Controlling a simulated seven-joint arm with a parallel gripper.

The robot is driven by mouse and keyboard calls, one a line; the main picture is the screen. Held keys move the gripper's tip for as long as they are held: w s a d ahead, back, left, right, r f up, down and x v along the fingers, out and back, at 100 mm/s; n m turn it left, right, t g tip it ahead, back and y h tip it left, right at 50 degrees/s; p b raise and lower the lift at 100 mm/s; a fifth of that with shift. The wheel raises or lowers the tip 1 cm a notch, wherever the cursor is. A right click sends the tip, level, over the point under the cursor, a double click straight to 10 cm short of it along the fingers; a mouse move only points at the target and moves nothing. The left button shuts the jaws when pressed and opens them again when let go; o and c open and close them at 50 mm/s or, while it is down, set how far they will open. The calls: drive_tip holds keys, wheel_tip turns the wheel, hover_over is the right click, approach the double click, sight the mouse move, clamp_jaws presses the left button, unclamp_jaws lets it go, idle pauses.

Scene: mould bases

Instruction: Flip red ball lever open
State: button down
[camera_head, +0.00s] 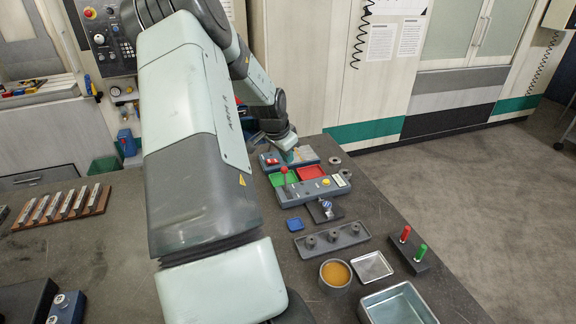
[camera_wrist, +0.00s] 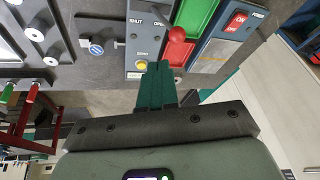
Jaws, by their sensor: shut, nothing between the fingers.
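The red ball lever (camera_head: 284,170) stands on a grey control panel (camera_head: 313,187) on the bench. In the wrist view the red ball (camera_wrist: 177,34) shows close to the OPEN lettering on the panel (camera_wrist: 140,42). My gripper (camera_wrist: 158,66) shows as green fingers held together and empty. In the picture its tips lie just below the ball, with a visible gap and no clear contact.
A yellow button (camera_wrist: 141,65) sits beside my fingertips. Green (camera_wrist: 196,16) and red (camera_wrist: 179,52) trays and a red switch (camera_wrist: 236,21) lie close by. A dark peg plate (camera_head: 331,240), tins and a two-handled block (camera_head: 410,250) stand nearer the front.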

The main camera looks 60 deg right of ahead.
wheel_tip(320, 180, up, 7)
drive_tip(key=w, duration=0.2)
drive_tip(key=shift+a, duration=0.45)
drive_tip(key=shift+f, duration=0.15)
